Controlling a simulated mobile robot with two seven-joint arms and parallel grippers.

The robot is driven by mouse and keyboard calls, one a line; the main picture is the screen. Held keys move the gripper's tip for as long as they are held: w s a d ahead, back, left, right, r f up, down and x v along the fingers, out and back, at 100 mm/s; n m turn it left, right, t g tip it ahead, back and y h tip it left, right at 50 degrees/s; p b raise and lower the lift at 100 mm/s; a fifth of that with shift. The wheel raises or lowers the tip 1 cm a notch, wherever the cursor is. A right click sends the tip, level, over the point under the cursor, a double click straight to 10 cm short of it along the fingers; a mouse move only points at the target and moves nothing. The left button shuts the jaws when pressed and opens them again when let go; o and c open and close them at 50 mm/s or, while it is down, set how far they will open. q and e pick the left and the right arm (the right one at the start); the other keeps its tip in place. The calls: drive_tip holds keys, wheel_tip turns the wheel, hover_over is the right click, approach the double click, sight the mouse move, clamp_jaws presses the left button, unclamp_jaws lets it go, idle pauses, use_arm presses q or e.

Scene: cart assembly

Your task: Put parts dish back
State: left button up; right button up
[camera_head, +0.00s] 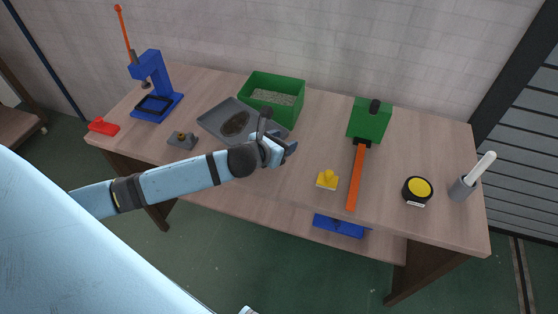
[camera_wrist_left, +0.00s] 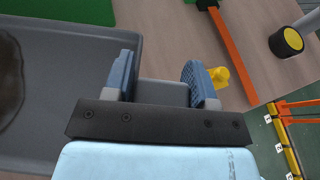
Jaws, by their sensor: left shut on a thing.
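The parts dish (camera_head: 211,123) is a shallow grey tray with a dark patch inside, at the left middle of the bench beside the green box. My left gripper (camera_head: 283,150) is at its right end. In the left wrist view the dish (camera_wrist_left: 75,60) fills the left side, and a grey tab on its end lies between the fingers of my left gripper (camera_wrist_left: 163,92), which is shut on it. I cannot tell whether the dish touches the bench. My right gripper is not in view.
A green box (camera_head: 289,113) of grey granules stands behind the dish. A blue press (camera_head: 152,75), a red piece (camera_head: 103,126) and a small grey part (camera_head: 182,140) are left.

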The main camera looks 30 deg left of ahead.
sight(282, 173)
use_arm(q)
wheel_tip(282, 173, down, 10)
drive_tip(key=shift+r+b, duration=0.1)
drive_tip(key=shift+b, duration=0.3)
drive_tip(key=o, duration=1)
drive_tip(key=shift+f, duration=0.2)
drive_tip(key=shift+c, duration=0.2)
